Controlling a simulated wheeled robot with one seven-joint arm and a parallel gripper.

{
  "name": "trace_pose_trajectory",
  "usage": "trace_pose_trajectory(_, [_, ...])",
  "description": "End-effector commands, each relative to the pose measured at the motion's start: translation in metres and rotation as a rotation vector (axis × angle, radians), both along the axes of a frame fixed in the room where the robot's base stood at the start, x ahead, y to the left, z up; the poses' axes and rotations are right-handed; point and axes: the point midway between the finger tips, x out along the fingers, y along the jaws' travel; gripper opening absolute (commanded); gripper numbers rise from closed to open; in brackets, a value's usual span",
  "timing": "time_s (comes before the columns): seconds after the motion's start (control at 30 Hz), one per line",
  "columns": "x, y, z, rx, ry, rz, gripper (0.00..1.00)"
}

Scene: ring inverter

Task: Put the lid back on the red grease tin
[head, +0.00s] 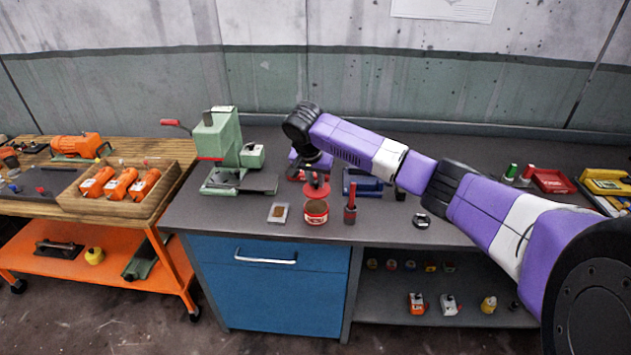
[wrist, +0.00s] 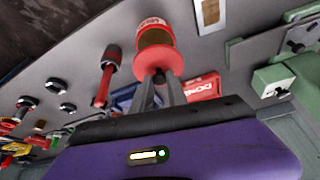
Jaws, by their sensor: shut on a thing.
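The red grease tin (head: 316,216) stands open on the dark bench top near its front edge, with brown grease showing at its mouth. It also shows in the wrist view (wrist: 153,24), upside down to me. My gripper (wrist: 160,76) is shut on the red lid (wrist: 158,60), a flat disc. In the head view the lid (head: 316,190) is held just above the tin's far rim, apart from it as far as I can tell. The wrist view shows grease beyond the lid's edge. The fingertips are partly hidden in the head view.
A red-handled tool (head: 350,208) stands close to the right of the tin. A small grey plate with a brown patch (head: 278,212) lies to its left. A green press (head: 222,150) stands at the back left. A blue object (head: 364,184) lies behind the tool.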

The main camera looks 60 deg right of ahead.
Motion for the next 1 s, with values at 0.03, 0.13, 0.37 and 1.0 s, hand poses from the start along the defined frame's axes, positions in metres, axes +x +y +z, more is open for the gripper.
trace_pose_trajectory(0.03, [0.000, 0.000, -0.003, 0.000, 0.000, 0.000, 0.00])
trace_pose_trajectory(0.13, [0.000, 0.000, -0.009, -0.001, 0.001, 0.001, 0.00])
trace_pose_trajectory(0.37, [0.000, 0.000, -0.029, -0.002, 0.000, 0.002, 0.00])
trace_pose_trajectory(1.0, [0.000, 0.000, -0.062, 0.000, 0.000, 0.000, 0.00])
